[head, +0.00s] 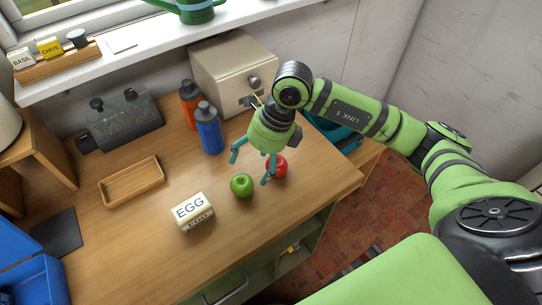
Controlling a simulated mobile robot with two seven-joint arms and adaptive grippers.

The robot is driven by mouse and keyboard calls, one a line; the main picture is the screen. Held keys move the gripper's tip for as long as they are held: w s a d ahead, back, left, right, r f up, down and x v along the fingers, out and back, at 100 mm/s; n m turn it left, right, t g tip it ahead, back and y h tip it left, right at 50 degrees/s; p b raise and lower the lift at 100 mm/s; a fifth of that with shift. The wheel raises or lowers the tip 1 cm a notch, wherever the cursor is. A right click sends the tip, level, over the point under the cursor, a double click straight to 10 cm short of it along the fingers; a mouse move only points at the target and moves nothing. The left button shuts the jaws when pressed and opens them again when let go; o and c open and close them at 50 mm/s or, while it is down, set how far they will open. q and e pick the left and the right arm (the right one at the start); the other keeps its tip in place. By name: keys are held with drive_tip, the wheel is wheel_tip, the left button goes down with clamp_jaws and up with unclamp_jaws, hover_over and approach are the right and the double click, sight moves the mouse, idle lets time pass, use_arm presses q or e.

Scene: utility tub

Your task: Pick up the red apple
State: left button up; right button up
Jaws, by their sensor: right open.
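The red apple (279,168) sits on the wooden counter, close behind and to the right of a green apple (241,185). My right gripper (251,167) reaches in from the right and hangs over the apples, fingers pointing down. Its fingers are spread wide and hold nothing. One teal finger is in front of the red apple's left side and hides part of it; I cannot tell whether they touch. The other finger is to the left, behind the green apple. My left gripper is not in view.
An egg carton (193,211) stands left of the green apple. A blue bottle (209,128), a red bottle (189,92) and a beige safe (232,70) stand behind. A wooden tray (132,182) lies on the left. The counter's right edge is near the red apple.

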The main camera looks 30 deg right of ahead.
sight(278, 161)
drive_tip(key=d+h, duration=0.1)
drive_tip(key=d, duration=0.1)
drive_tip(key=w+d+h, duration=0.1)
drive_tip(key=d, duration=0.1)
drive_tip(key=d+h, duration=0.1)
drive_tip(key=d, duration=0.1)
drive_tip(key=shift+w+d+m+p, duration=0.3)
drive_tip(key=shift+w+d+m, duration=0.05)
drive_tip(key=shift+w+m, duration=0.05)
drive_tip(key=f+p, duration=0.1)
drive_tip(key=f, duration=0.1)
drive_tip(key=f+p, duration=0.1)
drive_tip(key=f, duration=0.1)
drive_tip(key=f+p, duration=0.1)
drive_tip(key=f, duration=0.1)
drive_tip(key=shift+s+a+f, duration=0.1)
drive_tip(key=shift+s+a, duration=0.15)
drive_tip(key=shift+s, duration=0.1)
drive_tip(key=shift+w+f, duration=0.1)
drive_tip(key=shift+f, duration=0.15)
drive_tip(key=c, duration=1.3)
